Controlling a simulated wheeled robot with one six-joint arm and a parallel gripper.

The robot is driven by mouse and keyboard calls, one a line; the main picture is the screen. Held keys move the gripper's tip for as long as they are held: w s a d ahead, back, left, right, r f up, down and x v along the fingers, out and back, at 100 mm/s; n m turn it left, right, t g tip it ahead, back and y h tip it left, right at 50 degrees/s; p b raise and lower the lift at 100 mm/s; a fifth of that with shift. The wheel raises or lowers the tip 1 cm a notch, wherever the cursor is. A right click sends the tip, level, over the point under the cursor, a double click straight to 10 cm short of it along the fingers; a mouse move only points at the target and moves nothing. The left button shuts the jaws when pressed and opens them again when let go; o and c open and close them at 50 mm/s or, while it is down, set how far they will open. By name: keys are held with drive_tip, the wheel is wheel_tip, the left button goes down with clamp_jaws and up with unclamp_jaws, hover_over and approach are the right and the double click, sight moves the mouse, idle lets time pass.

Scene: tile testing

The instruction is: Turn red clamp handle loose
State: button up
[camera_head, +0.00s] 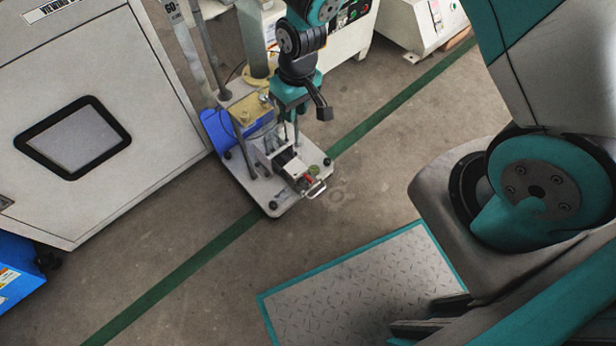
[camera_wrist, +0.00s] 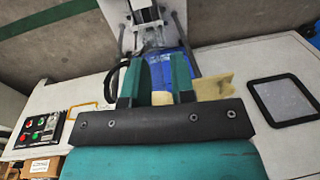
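The tile testing device stands on a pale base plate (camera_head: 265,190) on the floor in the head view. A small red part (camera_head: 307,180), perhaps the clamp handle, shows at its front right, near a silver loop handle (camera_head: 316,189); it is too small to tell its setting. My gripper (camera_head: 291,116) is above the rear part of the device, apart from the red part. In the wrist view its two teal fingers (camera_wrist: 158,75) stand apart with no held thing visible between them. The device (camera_wrist: 150,20) shows beyond them at the top, and no red handle can be made out there.
A large pale cabinet with a dark-framed window (camera_head: 72,138) stands at left. A blue object (camera_head: 217,130) and a tan block (camera_head: 250,108) are at the device's rear. Machines with a button panel (camera_head: 352,12) stand behind. Open floor with a green line (camera_head: 200,258) lies in front.

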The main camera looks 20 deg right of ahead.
drive_tip(key=h+b, duration=0.1)
drive_tip(key=b, duration=0.6)
approach(308, 178)
wheel_tip(308, 178, down, 9)
drive_tip(key=b, duration=0.8)
drive_tip(key=shift+a+f, duration=0.1)
drive_tip(key=shift+a, duration=0.05)
clamp_jaws()
drive_tip(key=n+p, duration=0.1)
drive_tip(key=n, duration=0.2)
drive_tip(key=shift+r, duration=0.2)
drive_tip(key=shift+f+n+p, duration=0.1)
drive_tip(key=shift+n+p, duration=0.35)
drive_tip(key=shift+n, duration=1.05)
